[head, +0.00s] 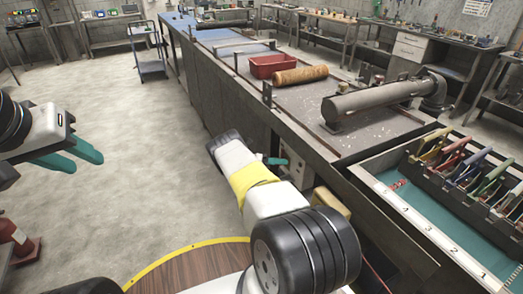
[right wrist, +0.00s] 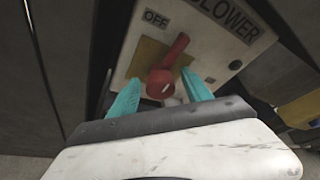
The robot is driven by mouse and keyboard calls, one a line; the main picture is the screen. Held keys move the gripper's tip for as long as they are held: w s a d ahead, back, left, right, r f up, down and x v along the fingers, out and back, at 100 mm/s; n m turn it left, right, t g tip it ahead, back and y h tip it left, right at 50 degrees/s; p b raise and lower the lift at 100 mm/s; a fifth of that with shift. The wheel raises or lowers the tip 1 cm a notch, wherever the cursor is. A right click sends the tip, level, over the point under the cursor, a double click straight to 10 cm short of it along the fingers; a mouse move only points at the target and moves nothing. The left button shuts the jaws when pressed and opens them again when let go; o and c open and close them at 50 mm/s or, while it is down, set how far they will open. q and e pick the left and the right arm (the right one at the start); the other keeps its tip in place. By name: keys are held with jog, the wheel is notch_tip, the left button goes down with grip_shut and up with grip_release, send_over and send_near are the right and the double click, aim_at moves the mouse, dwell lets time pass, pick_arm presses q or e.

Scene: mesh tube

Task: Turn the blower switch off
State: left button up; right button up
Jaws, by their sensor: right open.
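The blower switch (right wrist: 172,58) is a red lever on a tan plate, on a pale panel (right wrist: 205,50) with the labels OFF (right wrist: 156,18) and BLOWER. The lever slants up and right in the right wrist view; OFF is to its upper left. My right gripper (right wrist: 160,84) is open, with one teal finger on each side of the lever's lower, rounded end. Contact cannot be told. In the head view my right arm mostly hides the panel (head: 296,168) on the bench side. My left gripper (head: 88,163) is open and empty over the floor at left.
The long bench (head: 300,143) carries a red bin (head: 272,65), a brown roll (head: 300,75) and a grey metal tube (head: 375,98). A tray with several coloured-handled tools (head: 470,170) is at right. A blue cart (head: 150,67) stands farther back. The floor at left is mostly clear.

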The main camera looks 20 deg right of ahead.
jog(key=v, duration=0.8)
